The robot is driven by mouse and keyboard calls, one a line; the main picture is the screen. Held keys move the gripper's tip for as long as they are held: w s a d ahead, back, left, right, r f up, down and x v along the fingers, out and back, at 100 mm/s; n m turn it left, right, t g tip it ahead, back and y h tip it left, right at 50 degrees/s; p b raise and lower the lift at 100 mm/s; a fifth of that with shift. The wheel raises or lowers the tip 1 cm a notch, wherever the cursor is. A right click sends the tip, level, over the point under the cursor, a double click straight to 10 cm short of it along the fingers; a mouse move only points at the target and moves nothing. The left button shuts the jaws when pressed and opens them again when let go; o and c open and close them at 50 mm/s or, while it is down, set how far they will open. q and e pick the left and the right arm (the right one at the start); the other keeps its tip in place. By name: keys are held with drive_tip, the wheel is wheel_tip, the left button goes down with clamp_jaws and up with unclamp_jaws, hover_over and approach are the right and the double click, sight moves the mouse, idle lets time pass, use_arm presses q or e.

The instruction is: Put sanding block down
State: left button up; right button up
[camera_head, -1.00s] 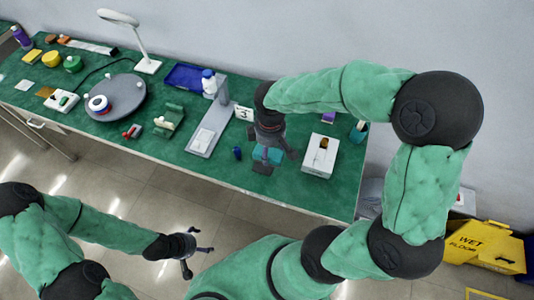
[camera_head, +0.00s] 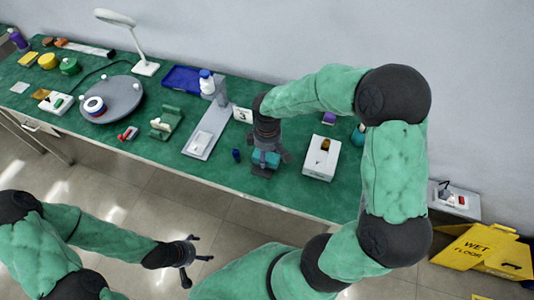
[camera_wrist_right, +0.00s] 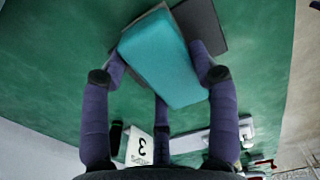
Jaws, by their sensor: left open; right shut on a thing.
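The teal sanding block (camera_wrist_right: 165,60) is between the fingers of my right gripper (camera_wrist_right: 160,75). In the head view the block (camera_head: 266,159) shows low over the front of the green workbench (camera_head: 225,178), under my right gripper (camera_head: 267,155). A dark grey flat pad (camera_wrist_right: 203,22) lies behind the block in the wrist view, partly covered by it. I cannot tell whether the block touches the pad or the bench. My left gripper (camera_head: 196,263) is open and empty, out in front of the bench above the floor.
A white box (camera_head: 321,165) stands just right of my right gripper. A small blue cylinder (camera_head: 236,155) and a grey stand (camera_head: 203,138) are to its left. A card marked 3 (camera_head: 243,115) stands behind. The bench's front edge is close.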

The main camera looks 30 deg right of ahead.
drive_tip(key=shift+f, duration=0.15)
drive_tip(key=o, duration=1.2)
wheel_tip(320, 180, up, 12)
drive_tip(key=p, duration=0.4)
drive_tip(key=shift+r, duration=0.2)
